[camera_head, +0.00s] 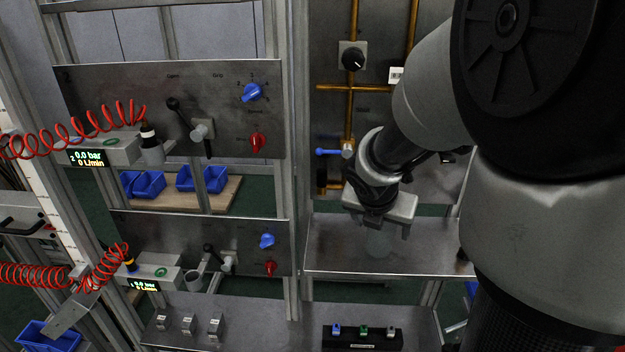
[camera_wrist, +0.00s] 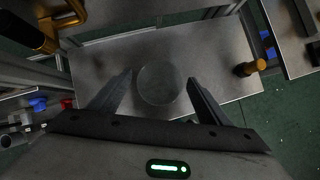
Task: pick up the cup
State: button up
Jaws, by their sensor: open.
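The cup (camera_wrist: 159,85) looks round, grey and see-through from above in the wrist view. It stands on a grey metal shelf (camera_wrist: 88,62). In the head view the cup (camera_head: 378,244) is only a faint pale shape below my gripper. My gripper (camera_head: 381,224) points down over the shelf (camera_head: 330,252). In the wrist view its two fingers are spread, one on each side of the cup, with space visible between them and it. Nothing is held. I cannot tell how far the fingertips are above the shelf.
A panel with brass pipes (camera_head: 354,115) and a blue-handled valve (camera_head: 328,152) stands behind the shelf. Panels with knobs (camera_head: 170,110) are on the left. The shelf around the cup looks clear.

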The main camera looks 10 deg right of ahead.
jog(key=b+x, duration=0.2)
jog(key=x, duration=0.2)
jog(key=shift+a+f, duration=0.1)
jog(key=shift+w+d+f, duration=0.2)
jog(key=shift+f, duration=0.1)
jog(key=shift+r, duration=0.1)
jog(key=shift+c, duration=0.4)
